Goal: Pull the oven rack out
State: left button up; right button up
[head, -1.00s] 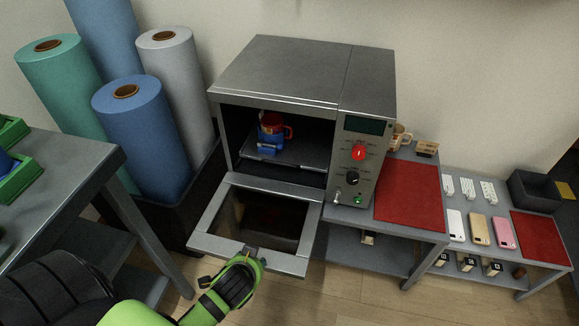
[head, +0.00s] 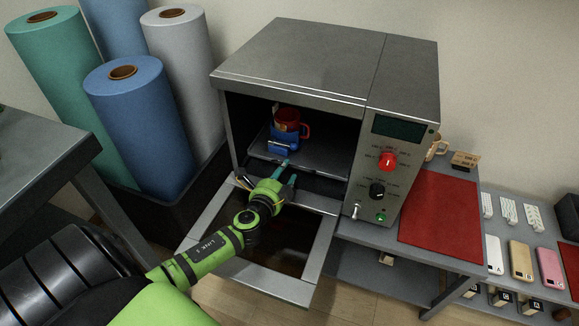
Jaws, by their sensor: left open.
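The grey oven (head: 300,62) stands with its door (head: 210,215) folded down and open. Inside, the dark oven rack (head: 325,153) lies flat, and a red mug (head: 287,119) in a blue holder (head: 284,138) stands on it. My left gripper (head: 287,172) is above the open door, at the oven mouth, close to the rack's front edge. It is open, its teal fingers pointing toward the rack; I cannot tell whether they touch it. The gripper and wrist hide part of the door. My right gripper is out of view.
The control panel (head: 390,170) is right of the opening. A red mat (head: 441,208) lies on the side table, with phones (head: 521,261) farther right. Tall rolls (head: 145,125) stand left of the oven. A grey table (head: 40,150) is at the left edge.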

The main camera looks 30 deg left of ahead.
pick_arm(q)
jog(key=x, duration=0.2)
jog(key=shift+w+f, duration=0.2)
jog(key=shift+w, duration=0.15)
jog(key=shift+w+a+f, duration=0.1)
jog(key=shift+w+a, duration=0.1)
jog(key=shift+w, duration=0.45)
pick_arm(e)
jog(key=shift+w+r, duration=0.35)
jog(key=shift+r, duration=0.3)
pick_arm(q)
grip_shut()
jog(key=shift+s, duration=0.15)
